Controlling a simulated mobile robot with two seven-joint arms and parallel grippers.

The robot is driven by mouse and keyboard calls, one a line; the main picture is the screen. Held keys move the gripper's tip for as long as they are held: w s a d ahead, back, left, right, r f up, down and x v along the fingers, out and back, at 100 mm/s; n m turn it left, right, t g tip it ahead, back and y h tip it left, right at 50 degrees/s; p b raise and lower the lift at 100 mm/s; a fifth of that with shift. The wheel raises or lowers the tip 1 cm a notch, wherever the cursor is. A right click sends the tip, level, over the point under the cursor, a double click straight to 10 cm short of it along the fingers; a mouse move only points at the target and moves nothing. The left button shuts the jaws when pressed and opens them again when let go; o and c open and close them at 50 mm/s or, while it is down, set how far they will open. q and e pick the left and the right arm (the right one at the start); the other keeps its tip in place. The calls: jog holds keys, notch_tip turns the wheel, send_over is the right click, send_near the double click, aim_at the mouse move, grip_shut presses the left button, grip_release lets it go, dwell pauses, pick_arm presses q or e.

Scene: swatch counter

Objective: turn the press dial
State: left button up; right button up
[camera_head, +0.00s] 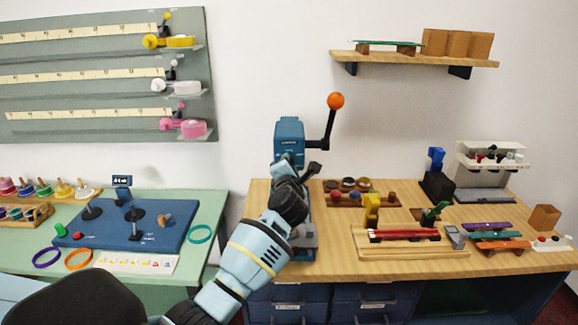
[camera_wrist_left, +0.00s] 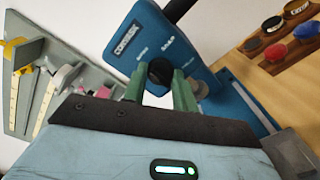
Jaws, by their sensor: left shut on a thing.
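The blue press (camera_head: 289,135) stands on the wooden counter, with a crank arm ending in an orange ball (camera_head: 336,101) at its right. It fills the middle of the left wrist view (camera_wrist_left: 150,35). The round black dial (camera_wrist_left: 160,71) on its face sits between the green fingers of my left gripper (camera_wrist_left: 158,84), which is shut on it. In the head view my left forearm and black wrist rise in front of the press and hide its lower part and the dial. My right gripper is in neither view.
A wooden rack of round pots (camera_head: 352,200) stands right of the press. Further right is a wooden tray (camera_head: 415,248) with a red bar. A green table (camera_head: 206,218) with a blue board (camera_head: 115,228) is at left. A shelf (camera_head: 415,58) hangs above.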

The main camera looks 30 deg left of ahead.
pick_arm(q)
jog(key=o, duration=1)
jog(key=shift+c, duration=0.2)
jog(key=v, duration=0.8)
jog(key=shift+a, duration=0.15)
